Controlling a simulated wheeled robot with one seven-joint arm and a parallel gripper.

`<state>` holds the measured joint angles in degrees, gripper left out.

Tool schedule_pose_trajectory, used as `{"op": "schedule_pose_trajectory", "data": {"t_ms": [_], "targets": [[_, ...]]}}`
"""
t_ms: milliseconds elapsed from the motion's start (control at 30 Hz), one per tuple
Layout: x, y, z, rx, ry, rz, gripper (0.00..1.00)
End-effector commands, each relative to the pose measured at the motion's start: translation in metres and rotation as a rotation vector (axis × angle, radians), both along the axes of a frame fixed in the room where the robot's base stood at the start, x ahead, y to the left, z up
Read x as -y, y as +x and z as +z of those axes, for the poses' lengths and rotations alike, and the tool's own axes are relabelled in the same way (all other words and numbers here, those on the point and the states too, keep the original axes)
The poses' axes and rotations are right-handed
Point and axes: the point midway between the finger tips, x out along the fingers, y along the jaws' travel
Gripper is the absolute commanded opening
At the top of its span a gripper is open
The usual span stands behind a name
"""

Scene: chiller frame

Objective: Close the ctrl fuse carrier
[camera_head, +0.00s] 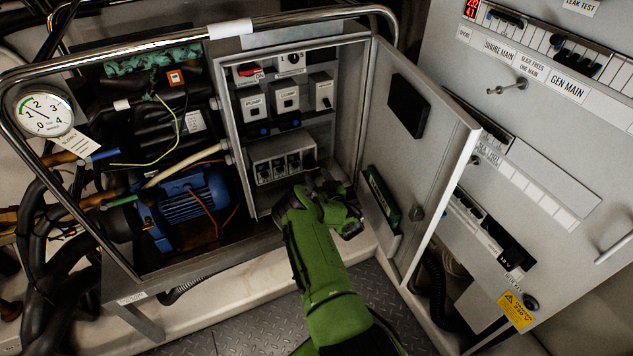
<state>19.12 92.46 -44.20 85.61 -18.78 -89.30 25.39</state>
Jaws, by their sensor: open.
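A grey fuse block (268,173) with several carriers in a row sits low inside the open control box. I cannot read its labels, so I cannot tell for certain which one is the ctrl fuse carrier. A dark part (310,161) stands out at the right end of the row; it may be a carrier swung out. My gripper (313,178) is open, just below and in front of that right end. I cannot tell if it touches anything. My green arm reaches up from the bottom and hides the area beneath.
The box door (432,140) hangs open close on the right. A chrome rail (130,50) runs over the frame. Breakers (287,98) sit above the fuse block. A blue motor (187,200) and a gauge (45,113) are left. A large grey panel (560,150) stands right.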

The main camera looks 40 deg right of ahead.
Motion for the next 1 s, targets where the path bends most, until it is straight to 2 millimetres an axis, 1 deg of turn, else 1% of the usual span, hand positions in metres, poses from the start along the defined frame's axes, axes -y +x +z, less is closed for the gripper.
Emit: {"op": "schedule_pose_trajectory", "data": {"t_ms": [33, 100, 367, 600, 633, 867, 1000], "targets": [[0.002, 0.005, -0.001, 0.003, -0.001, 0.001, 0.51], [0.003, 0.010, -0.001, 0.000, 0.000, -0.001, 0.51], [0.004, 0.012, 0.001, 0.000, 0.000, -0.001, 0.51], [0.004, 0.011, 0.001, -0.001, 0.000, -0.001, 0.14], [0.004, 0.011, 0.000, -0.001, 0.000, -0.001, 0.12], [0.004, 0.012, 0.004, -0.026, 0.006, -0.001, 0.12], [0.004, 0.012, 0.011, -0.083, 0.022, 0.000, 0.12]]}}
